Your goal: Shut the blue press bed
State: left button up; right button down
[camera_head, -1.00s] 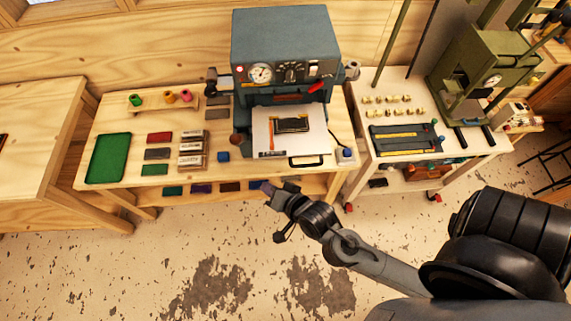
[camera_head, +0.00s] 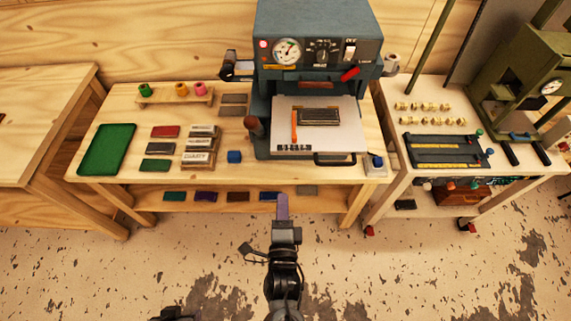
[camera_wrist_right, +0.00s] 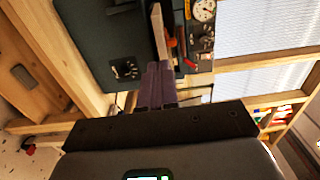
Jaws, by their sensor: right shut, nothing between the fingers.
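The blue press (camera_head: 318,30) stands at the back of the wooden bench. Its pale bed (camera_head: 345,138) is slid out towards me, with a black handle (camera_head: 335,159) at its front edge. A dark block lies in a frame on the bed (camera_head: 319,116). My right gripper (camera_head: 282,205) is shut and empty, in front of the bench edge, below and left of the handle. In the right wrist view its purple fingers (camera_wrist_right: 156,85) are together, and the bed's edge (camera_wrist_right: 160,32) shows beyond them.
Left of the press lie a green tray (camera_head: 107,149), several coloured blocks and a blue cube (camera_head: 235,156). A small block with a blue button (camera_head: 375,164) sits right of the bed. A cart (camera_head: 395,170) with a green press stands to the right.

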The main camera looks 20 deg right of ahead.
aim_at(283, 153)
jog(key=p+x, duration=0.1)
jog(key=x, duration=1.1)
jog(key=shift+r, duration=0.15)
jog(key=shift+w+d, duration=0.1)
jog(key=shift+w, duration=0.35)
